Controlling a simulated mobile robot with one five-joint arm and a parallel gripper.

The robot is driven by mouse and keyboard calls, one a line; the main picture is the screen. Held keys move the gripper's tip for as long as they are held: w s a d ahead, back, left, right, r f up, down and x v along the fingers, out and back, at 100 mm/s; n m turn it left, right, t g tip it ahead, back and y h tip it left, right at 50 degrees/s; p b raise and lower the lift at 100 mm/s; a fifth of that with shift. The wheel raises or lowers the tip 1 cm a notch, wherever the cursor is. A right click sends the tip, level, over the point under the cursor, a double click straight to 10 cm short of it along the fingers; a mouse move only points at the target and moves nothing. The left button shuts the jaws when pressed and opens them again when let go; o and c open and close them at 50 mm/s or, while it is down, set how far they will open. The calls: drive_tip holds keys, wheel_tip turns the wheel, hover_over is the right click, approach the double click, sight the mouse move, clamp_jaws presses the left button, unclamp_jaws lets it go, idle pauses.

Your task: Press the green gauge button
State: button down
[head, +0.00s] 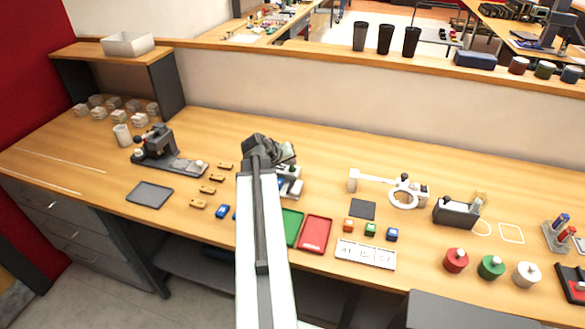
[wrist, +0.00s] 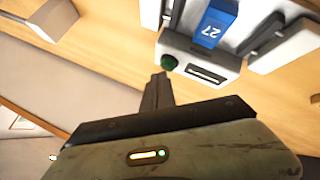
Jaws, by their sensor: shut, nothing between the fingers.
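The green gauge button (wrist: 168,62) is a small round cap on the front of a white gauge (wrist: 222,62) in the wrist view. A blue block marked 27 (wrist: 215,22) sits on the gauge, and a dark slot shows right of the button. My gripper (wrist: 159,77) is shut and empty, its tips just below and slightly left of the button in the picture. I cannot tell whether they touch it. In the head view my gripper (head: 279,151) partly covers the white gauge (head: 291,185), and the button is hidden.
A green tray (head: 291,227) and a red tray (head: 316,234) lie in front of the gauge. Blue blocks (head: 222,211) and several brass-coloured pieces (head: 208,189) lie to its left.

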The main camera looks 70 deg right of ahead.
sight(291, 169)
drive_tip(key=shift+f+b, duration=0.55)
idle(0.4)
drive_tip(key=shift+r, duration=0.15)
drive_tip(key=shift+r+p, duration=0.85)
drive_tip(key=shift+p, duration=0.15)
wheel_tip(291, 169, up, 5)
drive_tip(key=p, duration=0.5)
drive_tip(key=shift+r, duration=0.1)
idle(0.4)
